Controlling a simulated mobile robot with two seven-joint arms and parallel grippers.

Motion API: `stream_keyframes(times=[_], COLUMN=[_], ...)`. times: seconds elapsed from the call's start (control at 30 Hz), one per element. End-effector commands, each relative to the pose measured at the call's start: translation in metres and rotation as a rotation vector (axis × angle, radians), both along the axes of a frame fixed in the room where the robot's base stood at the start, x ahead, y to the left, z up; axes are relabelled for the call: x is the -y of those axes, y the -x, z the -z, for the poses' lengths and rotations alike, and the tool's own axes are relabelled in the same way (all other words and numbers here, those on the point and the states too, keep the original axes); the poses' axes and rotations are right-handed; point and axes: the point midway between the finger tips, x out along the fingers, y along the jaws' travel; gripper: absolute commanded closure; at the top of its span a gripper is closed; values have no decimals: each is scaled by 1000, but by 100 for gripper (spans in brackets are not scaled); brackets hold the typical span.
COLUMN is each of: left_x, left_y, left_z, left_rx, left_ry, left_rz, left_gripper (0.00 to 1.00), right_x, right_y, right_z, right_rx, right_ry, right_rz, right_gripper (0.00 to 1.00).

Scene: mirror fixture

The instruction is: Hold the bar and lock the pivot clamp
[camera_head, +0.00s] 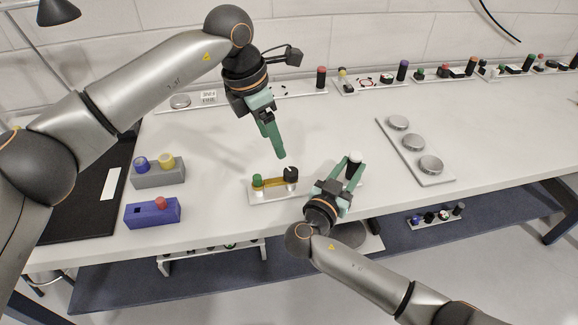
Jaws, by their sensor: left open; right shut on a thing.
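A light fixture base (272,196) stands on the table near its front edge. A yellow bar (273,182) lies across it, between a green knob (257,180) on the left and a black knob (291,173) on the right. I cannot tell for sure which knob is the pivot clamp. My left gripper (279,154) is open and empty, pointing down above and behind the bar, apart from it. My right gripper (353,172) is to the right of the fixture, shut on a white cylinder with a black top (354,158). Its fingers partly hide the cylinder.
A grey block (158,178) with blue and yellow knobs and a blue box (152,216) with a red knob stand at left. A plate (414,153) with several metal discs lies at right. Small fixtures line the back. The middle table (215,150) is clear.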

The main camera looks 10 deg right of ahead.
Motion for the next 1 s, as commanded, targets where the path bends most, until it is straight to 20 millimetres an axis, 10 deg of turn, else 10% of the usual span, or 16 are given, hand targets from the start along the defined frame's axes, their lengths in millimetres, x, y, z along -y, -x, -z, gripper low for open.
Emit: stream_keyframes(times=[0.6,1.0], left_x=[8,25], left_y=[27,9], left_z=[-8,55], left_rx=[86,82], left_ry=[117,116], left_rz=[-504,-508], left_gripper=[28,28], right_x=[0,0], right_y=[0,0], right_z=[0,0], right_rx=[-1,-1], right_ry=[0,1], right_rz=[0,0], right_gripper=[100,100])
